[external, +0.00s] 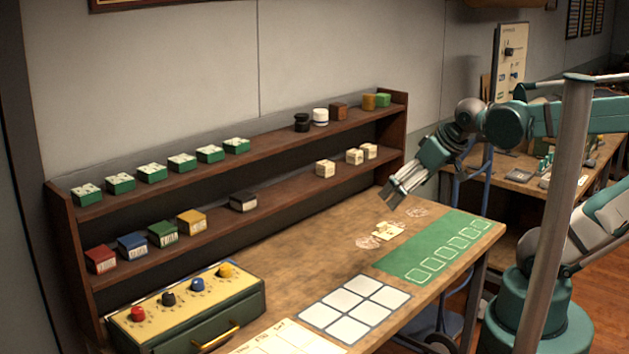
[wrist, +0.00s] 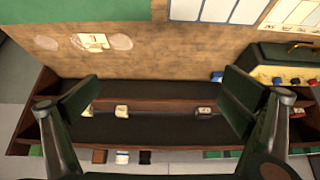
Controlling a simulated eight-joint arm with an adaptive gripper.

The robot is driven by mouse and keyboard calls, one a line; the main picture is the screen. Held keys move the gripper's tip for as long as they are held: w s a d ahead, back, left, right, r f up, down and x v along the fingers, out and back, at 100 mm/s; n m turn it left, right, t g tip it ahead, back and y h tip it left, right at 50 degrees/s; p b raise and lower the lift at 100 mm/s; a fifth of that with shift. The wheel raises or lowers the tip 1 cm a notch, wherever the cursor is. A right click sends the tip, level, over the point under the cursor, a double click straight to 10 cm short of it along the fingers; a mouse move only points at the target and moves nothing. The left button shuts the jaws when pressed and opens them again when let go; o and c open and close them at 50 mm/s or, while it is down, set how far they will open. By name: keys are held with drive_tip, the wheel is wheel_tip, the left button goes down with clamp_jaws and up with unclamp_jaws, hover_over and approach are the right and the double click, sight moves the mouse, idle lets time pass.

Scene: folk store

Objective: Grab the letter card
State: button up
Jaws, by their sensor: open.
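A small cream letter card (external: 388,231) lies flat on the wooden table, between pale round marks and close to the green mat. It also shows in the wrist view, at the upper left (wrist: 93,41), with a dark mark on it. My gripper (external: 392,198) is above the table, behind the card and near the right end of the shelf. In the wrist view my gripper (wrist: 165,98) has its two fingers wide apart with nothing between them at close range. The card is outside the fingers, up and to the left.
A two-tier wooden shelf (external: 72,211) with several small boxes and blocks runs along the back. A green mat (external: 407,262) with outlined squares, a white grid (external: 356,307) and a knobbed box (external: 183,307) are on the table. The table around the card is clear.

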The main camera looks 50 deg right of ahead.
idle(0.3)
drive_tip(key=c, duration=2.4)
drive_tip(key=shift+w, duration=0.1)
drive_tip(key=w+d+f+m+g+h+p, duration=0.15)
drive_tip(key=w+d+f+m+g, duration=0.25)
drive_tip(key=w+d+m, duration=0.8)
drive_tip(key=w+d+f+m+g+h, duration=0.1)
drive_tip(key=w+d+f+m, duration=0.2)
drive_tip(key=w+d+f, duration=0.2)
drive_tip(key=w+d+f+m+g+h, duration=0.1)
drive_tip(key=w+d+f+m+g, duration=0.1)
drive_tip(key=w+d+f, duration=0.3)
drive_tip(key=shift+w+f+m, duration=0.6)
drive_tip(key=shift+f+m, duration=0.1)
drive_tip(key=shift+f, duration=1.7)
drive_tip(key=shift+f, duration=0.1)
